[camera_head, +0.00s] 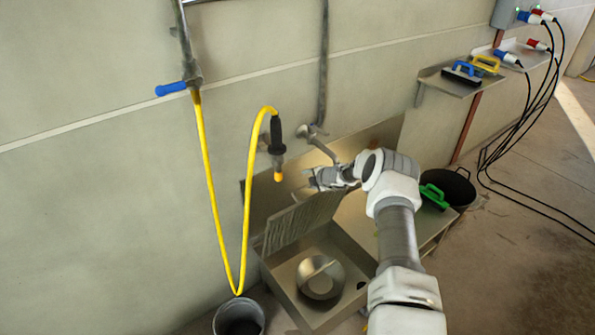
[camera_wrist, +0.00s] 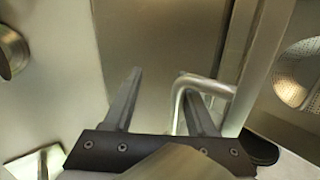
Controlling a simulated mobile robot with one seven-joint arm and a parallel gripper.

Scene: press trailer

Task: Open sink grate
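In the head view the metal sink (camera_head: 290,285) stands against the wall. Its slatted grate (camera_head: 303,218) is tilted up steeply at the back of the basin, leaving the basin uncovered. My gripper (camera_head: 316,178) is above the grate's upper edge, near the backsplash; its fingertips are too small to make out there. In the wrist view my gripper (camera_wrist: 160,90) is open, its two fingers well apart. A bent metal tube (camera_wrist: 207,84) overlaps the right finger; I cannot tell whether they touch or what the tube belongs to. No grip on the grate shows.
A round metal piece (camera_head: 320,277) lies in the basin. A tap (camera_head: 318,145) is on the wall above, close to my gripper. A yellow hose (camera_head: 207,190) hangs left, above a dark bucket (camera_head: 239,318). A green-handled item (camera_head: 434,196) and a black bin (camera_head: 450,187) are right.

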